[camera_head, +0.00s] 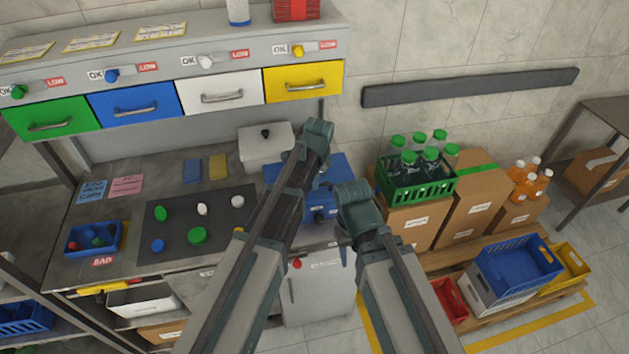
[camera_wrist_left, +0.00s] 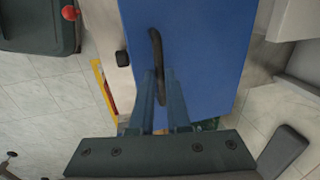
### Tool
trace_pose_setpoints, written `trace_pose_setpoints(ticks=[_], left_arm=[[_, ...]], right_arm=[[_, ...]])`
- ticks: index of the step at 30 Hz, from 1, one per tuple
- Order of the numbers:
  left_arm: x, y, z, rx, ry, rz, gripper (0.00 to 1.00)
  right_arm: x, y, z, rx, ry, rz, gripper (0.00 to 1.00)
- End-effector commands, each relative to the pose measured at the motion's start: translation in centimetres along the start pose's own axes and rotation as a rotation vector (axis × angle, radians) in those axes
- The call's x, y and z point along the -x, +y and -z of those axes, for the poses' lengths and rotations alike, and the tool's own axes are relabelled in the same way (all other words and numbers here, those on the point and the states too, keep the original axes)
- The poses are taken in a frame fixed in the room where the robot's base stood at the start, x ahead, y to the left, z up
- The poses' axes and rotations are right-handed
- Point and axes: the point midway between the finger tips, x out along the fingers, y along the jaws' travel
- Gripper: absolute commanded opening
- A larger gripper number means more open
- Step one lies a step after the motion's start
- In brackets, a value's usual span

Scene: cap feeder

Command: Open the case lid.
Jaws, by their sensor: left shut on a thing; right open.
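The blue case (camera_head: 347,166) sits at the right end of the workbench, partly hidden behind my arms. In the left wrist view a broad blue panel (camera_wrist_left: 205,60) of it fills the upper right, with a dark bar handle (camera_wrist_left: 156,45). My left gripper (camera_wrist_left: 164,88) has its two fingers at the near end of this handle and is shut on it. In the head view my left arm reaches over the case and hides most of its fingers. My right gripper (camera_head: 344,246) is open beside the bench's right end, its fingers mostly hidden. I cannot tell whether the lid is raised.
A white lidded box (camera_head: 262,153) stands left of the case. A dark mat (camera_head: 174,236) with several caps lies farther left, beside a blue bin (camera_head: 70,247). A green bottle crate (camera_head: 416,188) on cartons stands close on the right. A white cabinet (camera_head: 322,300) stands below.

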Motion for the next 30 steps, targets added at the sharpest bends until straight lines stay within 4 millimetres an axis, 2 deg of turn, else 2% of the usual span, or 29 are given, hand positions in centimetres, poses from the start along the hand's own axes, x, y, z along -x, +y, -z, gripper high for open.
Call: trace_pose_setpoints(ticks=[5,11,21,30], left_arm=[[0.1,-0.1,0.0,0.000,0.000,-0.004,0.00],[1.4,-1.3,0.2,0.002,-0.001,-0.063,0.00],[4.6,-4.7,0.1,0.001,0.000,-0.122,0.00],[6.1,-8.1,0.0,0.002,0.000,-0.118,0.00]], right_arm=[[0.2,0.0,0.0,0.000,0.000,0.000,0.50],[1.8,0.2,-0.1,-0.001,0.000,0.000,0.50],[5.8,0.5,-0.3,-0.008,0.000,0.002,0.50],[7.9,0.7,-0.5,-0.013,0.000,0.003,0.50]])
